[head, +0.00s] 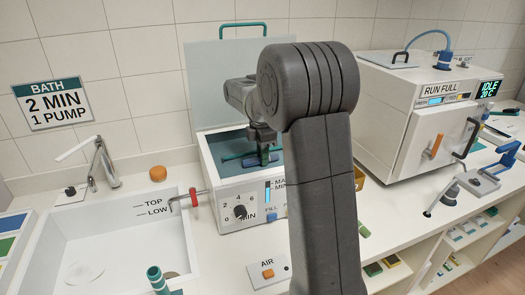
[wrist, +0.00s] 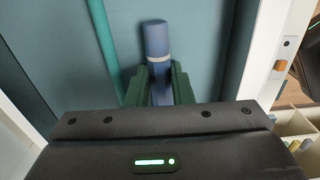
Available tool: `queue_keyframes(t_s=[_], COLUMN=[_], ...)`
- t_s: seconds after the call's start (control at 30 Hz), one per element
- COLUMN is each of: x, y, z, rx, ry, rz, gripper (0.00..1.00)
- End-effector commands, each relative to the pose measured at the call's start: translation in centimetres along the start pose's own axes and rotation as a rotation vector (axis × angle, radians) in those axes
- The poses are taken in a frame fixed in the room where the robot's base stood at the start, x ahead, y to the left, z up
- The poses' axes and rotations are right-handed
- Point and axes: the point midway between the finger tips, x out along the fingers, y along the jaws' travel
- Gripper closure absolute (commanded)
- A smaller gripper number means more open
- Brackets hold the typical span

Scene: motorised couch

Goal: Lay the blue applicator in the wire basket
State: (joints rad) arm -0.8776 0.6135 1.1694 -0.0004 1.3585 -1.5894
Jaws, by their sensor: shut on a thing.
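The blue applicator (wrist: 155,40), a blue rod with a pale ring, is between the green fingers of my gripper (wrist: 160,84) in the wrist view. My gripper is shut on it. In the head view my gripper (head: 263,150) points down inside the open bath (head: 230,190), partly hidden by my arm. A teal bar (wrist: 106,45) runs beside the applicator in the wrist view. It may be part of the wire basket, but no wire mesh is clear. I cannot tell whether the applicator touches anything below.
The bath's lid (head: 215,70) stands raised behind it. A white machine (head: 415,110) reading IDLE stands to the right.

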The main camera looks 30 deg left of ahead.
Motion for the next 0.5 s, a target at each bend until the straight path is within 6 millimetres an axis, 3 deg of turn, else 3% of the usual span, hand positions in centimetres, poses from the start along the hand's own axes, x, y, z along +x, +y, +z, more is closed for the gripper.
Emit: queue_keyframes(t_s=[0.5], x=[5.3], y=[0.0], z=[0.0], rx=[0.0], ry=[0.0], rz=[-0.001], gripper=[1.0])
